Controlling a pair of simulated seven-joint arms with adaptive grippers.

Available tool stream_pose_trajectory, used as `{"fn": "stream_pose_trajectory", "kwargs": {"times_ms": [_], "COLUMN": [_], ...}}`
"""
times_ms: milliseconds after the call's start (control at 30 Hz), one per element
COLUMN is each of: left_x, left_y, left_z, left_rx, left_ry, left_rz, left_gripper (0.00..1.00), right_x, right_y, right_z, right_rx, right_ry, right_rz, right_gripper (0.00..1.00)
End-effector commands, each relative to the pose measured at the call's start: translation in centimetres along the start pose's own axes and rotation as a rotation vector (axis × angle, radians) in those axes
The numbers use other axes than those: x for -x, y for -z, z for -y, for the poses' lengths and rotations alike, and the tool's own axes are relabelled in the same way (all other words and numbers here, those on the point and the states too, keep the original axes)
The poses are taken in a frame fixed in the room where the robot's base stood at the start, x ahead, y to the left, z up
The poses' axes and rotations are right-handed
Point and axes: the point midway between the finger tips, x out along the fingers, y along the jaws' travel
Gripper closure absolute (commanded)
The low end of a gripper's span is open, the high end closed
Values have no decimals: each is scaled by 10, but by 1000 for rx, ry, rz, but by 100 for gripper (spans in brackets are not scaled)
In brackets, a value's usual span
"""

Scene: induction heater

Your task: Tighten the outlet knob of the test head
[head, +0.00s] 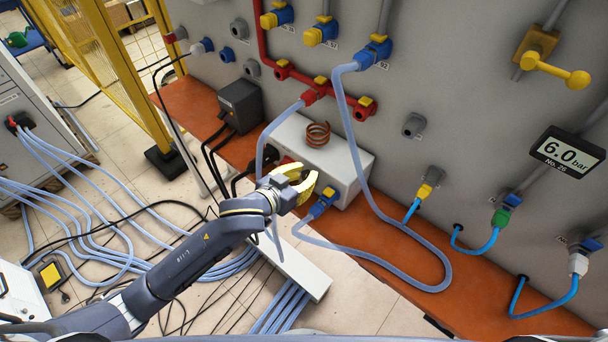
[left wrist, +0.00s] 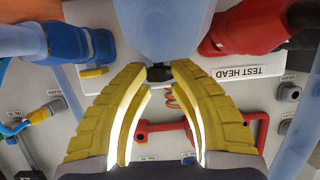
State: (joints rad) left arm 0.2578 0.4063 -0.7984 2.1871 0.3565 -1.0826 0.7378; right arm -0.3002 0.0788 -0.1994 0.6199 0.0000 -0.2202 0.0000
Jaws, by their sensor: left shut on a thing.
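The test head (head: 352,180) is a white box on the orange ledge, with a copper coil (head: 318,134) on top. It also shows upside down in the left wrist view (left wrist: 250,72). My left gripper (head: 305,178) is at its front; its yellow fingers hide part of that face. In the left wrist view the fingertips close on a small dark piece (left wrist: 160,73); I cannot tell whether it is the outlet knob. A blue hose fitting (head: 323,203) is right of the gripper, and in the wrist view (left wrist: 80,45) it is left. My right gripper is not in view.
A red hose fitting (left wrist: 245,25) and a pale blue hose (left wrist: 165,30) are close to the fingers. A black box (head: 240,105) stands left on the orange ledge (head: 440,290). A hose loop (head: 385,215) hangs at the right. Hoses and cables cover the floor.

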Motion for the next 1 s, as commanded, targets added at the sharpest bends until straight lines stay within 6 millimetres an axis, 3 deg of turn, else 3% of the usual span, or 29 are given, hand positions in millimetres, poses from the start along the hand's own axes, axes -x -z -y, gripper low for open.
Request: {"fn": "stream_pose_trajectory", "kwargs": {"times_ms": [367,1000], "left_x": [-1,-2], "left_y": [0,1], "left_z": [1,4], "left_rx": [-11,-143], "left_ry": [-17,-344], "left_rz": [1,0], "left_gripper": [100,100], "right_x": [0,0], "right_y": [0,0], "right_z": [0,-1], "right_rx": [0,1], "right_ry": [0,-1], "right_rz": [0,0], "right_gripper": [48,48]}}
